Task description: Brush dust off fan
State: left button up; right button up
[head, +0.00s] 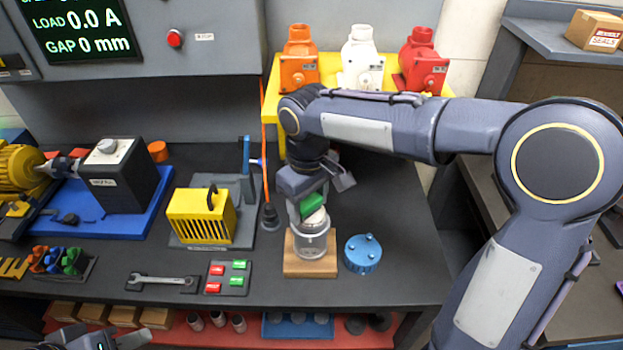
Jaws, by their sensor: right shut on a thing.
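My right gripper (315,200) reaches down over the wooden block (300,268). It is shut on a green item (312,206) with a pale lower part, at the mouth of a clear jar (312,241) on the block. The arm and gripper hide much of this item; I cannot tell if it is a brush. My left gripper (105,342) shows only partly at the bottom left edge, so its jaw state is unclear. A yellow motor (18,168) lies at the far left on a blue base. I cannot make out a fan for certain.
A yellow slatted guard (200,218) stands left of the jar. A blue knobbed lid (362,254) lies right of it. A wrench (162,281) and a button panel (227,278) lie in front. Orange (298,70), white (361,72) and red (423,70) housings stand behind.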

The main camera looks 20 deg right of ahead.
notch_tip(320, 180, up, 3)
jog(key=shift+s+r+p, duration=0.1)
jog(key=shift+p, duration=0.9)
jog(key=shift+r+p, duration=0.8)
jog(key=shift+r, duration=0.05)
jog(key=shift+f, duration=0.1)
